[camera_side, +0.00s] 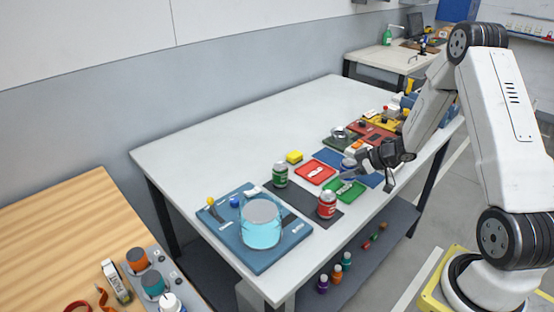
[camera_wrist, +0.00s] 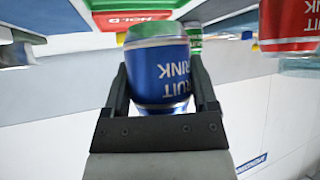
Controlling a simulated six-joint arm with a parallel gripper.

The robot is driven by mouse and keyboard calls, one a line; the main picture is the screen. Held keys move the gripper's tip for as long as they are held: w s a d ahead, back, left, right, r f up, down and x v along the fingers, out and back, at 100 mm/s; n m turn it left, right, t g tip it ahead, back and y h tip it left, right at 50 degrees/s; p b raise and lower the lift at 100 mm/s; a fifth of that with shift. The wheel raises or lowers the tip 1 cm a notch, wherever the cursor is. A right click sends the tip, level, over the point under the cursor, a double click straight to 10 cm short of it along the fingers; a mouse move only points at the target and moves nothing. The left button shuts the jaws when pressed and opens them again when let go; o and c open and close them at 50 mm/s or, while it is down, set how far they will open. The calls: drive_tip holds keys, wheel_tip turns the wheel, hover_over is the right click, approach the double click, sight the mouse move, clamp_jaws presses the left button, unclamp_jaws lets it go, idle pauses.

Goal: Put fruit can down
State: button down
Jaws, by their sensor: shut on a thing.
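My gripper (camera_wrist: 160,88) is shut on a blue can (camera_wrist: 160,72) with upside-down white lettering that reads as fruit drink. One dark finger is on each side of it. In the side view my gripper (camera_side: 368,160) is over the right part of the white table, near a blue mat and a green tray (camera_side: 345,190). A red can (camera_side: 327,205) and a green can (camera_side: 280,175) stand on a dark mat. The red can also shows at the upper right of the wrist view (camera_wrist: 289,22).
A blue board with a clear cyan container (camera_side: 262,226) is at the near end. More trays (camera_side: 375,133) crowd the far right. The table's back left is clear.

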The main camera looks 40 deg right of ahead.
drive_tip(key=shift+w+f, duration=0.15)
drive_tip(key=shift+f, duration=1.55)
drive_tip(key=shift+f, duration=0.1)
unclamp_jaws()
drive_tip(key=v, duration=1.2)
drive_tip(key=shift+w, duration=0.1)
